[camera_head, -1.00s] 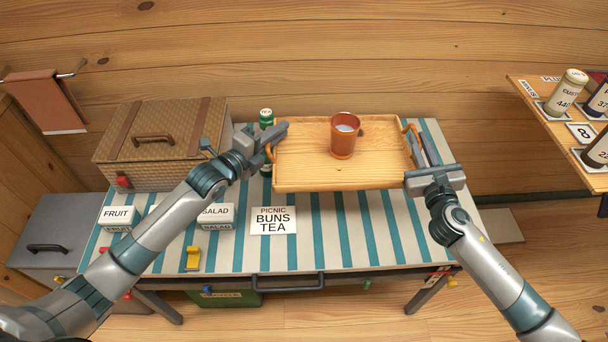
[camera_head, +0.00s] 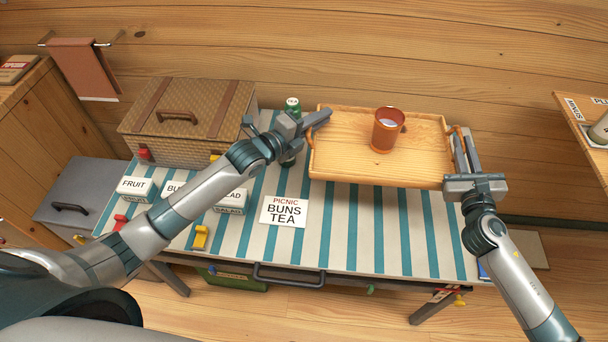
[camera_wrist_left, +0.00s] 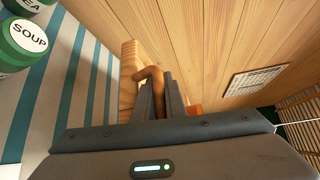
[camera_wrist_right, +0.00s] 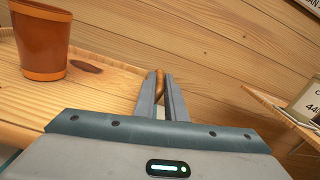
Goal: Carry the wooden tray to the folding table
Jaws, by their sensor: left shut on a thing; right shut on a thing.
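The wooden tray (camera_head: 345,165) is held between my two grippers over the far right part of the striped folding table (camera_head: 345,235). An orange-brown cup (camera_head: 384,132) stands upright on the tray; it also shows in the right wrist view (camera_wrist_right: 42,42). My left gripper (camera_head: 318,122) is shut on the tray's left handle, seen in the left wrist view (camera_wrist_left: 150,76). My right gripper (camera_head: 460,140) is shut on the right handle, seen in the right wrist view (camera_wrist_right: 160,82). I cannot tell the exact gap between tray and tabletop.
A wicker basket (camera_head: 185,125), white label blocks (camera_head: 135,187), a picnic card (camera_head: 284,212) and green cans (camera_head: 292,108) are on the table. A grey cooler (camera_head: 75,200) stands at left, a spice shelf (camera_head: 590,130) at right. The table's front right is clear.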

